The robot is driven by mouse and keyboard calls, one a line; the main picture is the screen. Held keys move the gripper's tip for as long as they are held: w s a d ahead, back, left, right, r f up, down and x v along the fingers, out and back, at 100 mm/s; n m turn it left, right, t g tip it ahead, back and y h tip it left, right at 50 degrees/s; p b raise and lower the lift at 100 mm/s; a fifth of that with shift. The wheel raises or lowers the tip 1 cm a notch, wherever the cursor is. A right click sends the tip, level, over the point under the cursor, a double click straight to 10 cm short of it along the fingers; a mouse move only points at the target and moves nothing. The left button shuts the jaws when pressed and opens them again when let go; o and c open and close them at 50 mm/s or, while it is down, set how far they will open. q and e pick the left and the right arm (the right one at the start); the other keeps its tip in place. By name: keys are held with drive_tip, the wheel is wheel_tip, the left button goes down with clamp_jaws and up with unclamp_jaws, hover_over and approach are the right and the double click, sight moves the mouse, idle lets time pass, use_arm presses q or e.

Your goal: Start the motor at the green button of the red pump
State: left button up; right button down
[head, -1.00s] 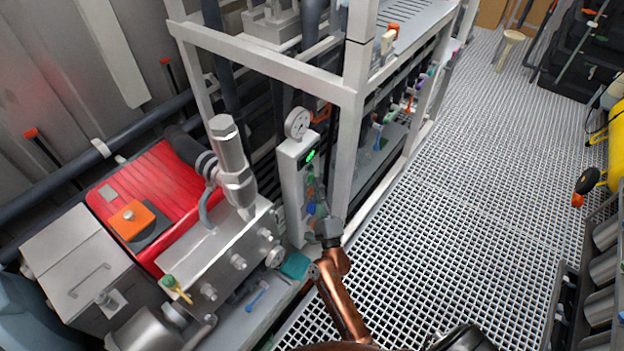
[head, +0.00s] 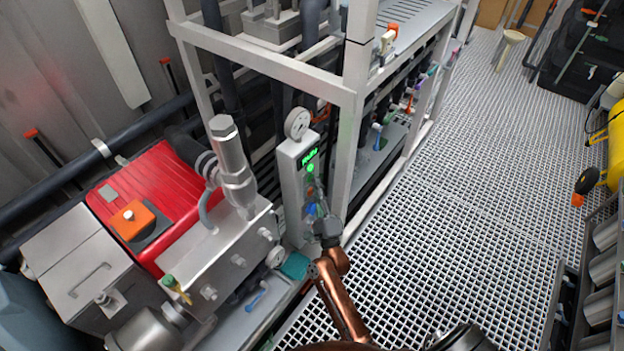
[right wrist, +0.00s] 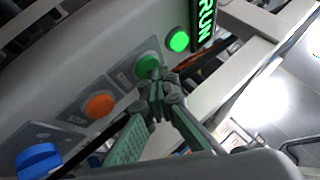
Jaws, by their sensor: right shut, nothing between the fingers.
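The red pump (head: 160,185) stands at the left, with a grey metal pump block (head: 225,260) in front. Beside it a pale control post (head: 291,190) carries a display (head: 308,155) with lit green text. In the right wrist view the display (right wrist: 205,20) reads RUN, and a round green lamp (right wrist: 179,40) glows beside it. The green button (right wrist: 147,65) is on the panel below the lamp. My right gripper (right wrist: 154,80) is shut and empty, its tips at the green button and partly covering it; contact is hard to tell. It also shows in the head view (head: 313,186). My left gripper is out of view.
An orange button (right wrist: 99,104) and a blue knob (right wrist: 38,160) are lower on the panel. A round gauge (head: 297,123) tops the post. A white frame (head: 350,130) stands close to its right. The grating floor (head: 450,200) is open further right.

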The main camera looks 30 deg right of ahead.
drive_tip(key=shift+s+d, duration=0.2)
drive_tip(key=shift+s, duration=0.4)
drive_tip(key=s, duration=0.1)
drive_tip(key=s+d+p, duration=0.1)
drive_tip(key=s, duration=0.1)
drive_tip(key=s+d, duration=0.1)
drive_tip(key=shift+s+p, duration=0.35)
idle(0.6)
